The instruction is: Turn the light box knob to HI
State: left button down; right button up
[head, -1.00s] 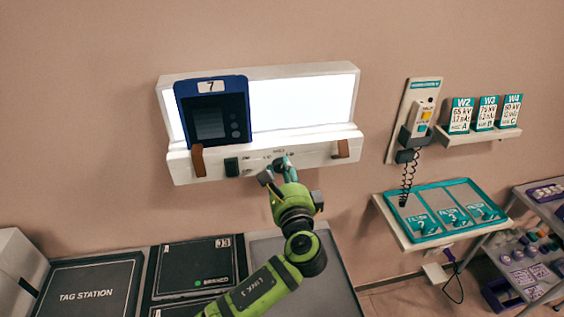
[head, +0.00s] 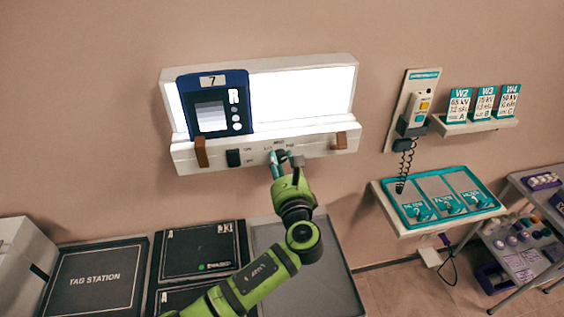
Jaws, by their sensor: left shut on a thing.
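The light box (head: 300,102) is a white wall unit with a brightly lit panel, in the upper middle of the head view. A blue-framed film marked 7 (head: 213,103) stands at its left part, now showing lighter patches. On its front ledge are a black switch (head: 233,158) and small lettering to the right of it. My left gripper (head: 284,162) reaches up to the ledge and is shut at the knob there. The knob itself is mostly hidden by the fingers, so its setting cannot be read. My right gripper is out of view.
Two brown clips (head: 201,153) sit on the ledge. Below are a tag station (head: 93,280) and dark trays. To the right are a wall handset with a coiled cord (head: 417,105), a teal filter tray (head: 440,198), several cards on a shelf (head: 480,122) and a cart.

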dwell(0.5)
pick_arm(q)
jog(key=c, duration=0.9)
grip_release()
jog(key=s+d, duration=0.2)
jog(key=s, duration=0.9)
jog(key=shift+s+d, duration=0.2)
jog(key=shift+s, duration=0.2)
